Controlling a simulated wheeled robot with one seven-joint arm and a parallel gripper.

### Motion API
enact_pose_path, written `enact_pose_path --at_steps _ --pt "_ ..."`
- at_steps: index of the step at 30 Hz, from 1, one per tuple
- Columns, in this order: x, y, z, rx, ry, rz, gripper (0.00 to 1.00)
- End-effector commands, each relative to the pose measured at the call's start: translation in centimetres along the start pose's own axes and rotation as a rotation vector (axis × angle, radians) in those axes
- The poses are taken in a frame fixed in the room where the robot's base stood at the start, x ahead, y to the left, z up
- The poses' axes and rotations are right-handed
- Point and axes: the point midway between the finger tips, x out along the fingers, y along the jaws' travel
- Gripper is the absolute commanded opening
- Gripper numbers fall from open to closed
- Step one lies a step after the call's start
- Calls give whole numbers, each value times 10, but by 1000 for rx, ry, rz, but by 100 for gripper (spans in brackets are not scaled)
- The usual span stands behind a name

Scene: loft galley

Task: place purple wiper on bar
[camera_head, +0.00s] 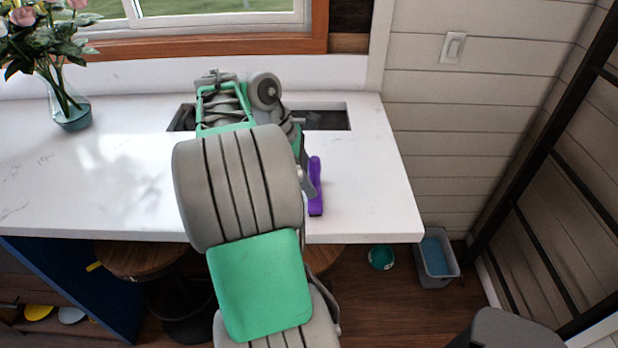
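The purple wiper (316,188) shows as a narrow upright strip just right of my arm, over the right part of the white bar (372,195). Its left side is partly hidden by a small grey part of my arm's end. I cannot tell whether it rests on the bar top or is held just above it. My gripper is mostly hidden behind my own grey and green arm links, so its fingers cannot be made out.
A glass vase of flowers (72,112) stands at the bar's left. A dark recess (328,118) lies at the back. Stools (135,260) stand below. A grey bin (436,262) and a teal round object (381,257) are on the floor. The bar's right end is clear.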

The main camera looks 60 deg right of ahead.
Motion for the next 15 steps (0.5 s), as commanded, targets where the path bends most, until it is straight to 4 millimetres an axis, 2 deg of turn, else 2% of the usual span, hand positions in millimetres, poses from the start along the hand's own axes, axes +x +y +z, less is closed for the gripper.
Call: enact_pose_path --at_steps 8,11,15 --pt "-7 0 0 -1 0 1 48" --pt "-25 1 2 0 1 2 48" --pt "-64 1 3 -2 1 2 48"
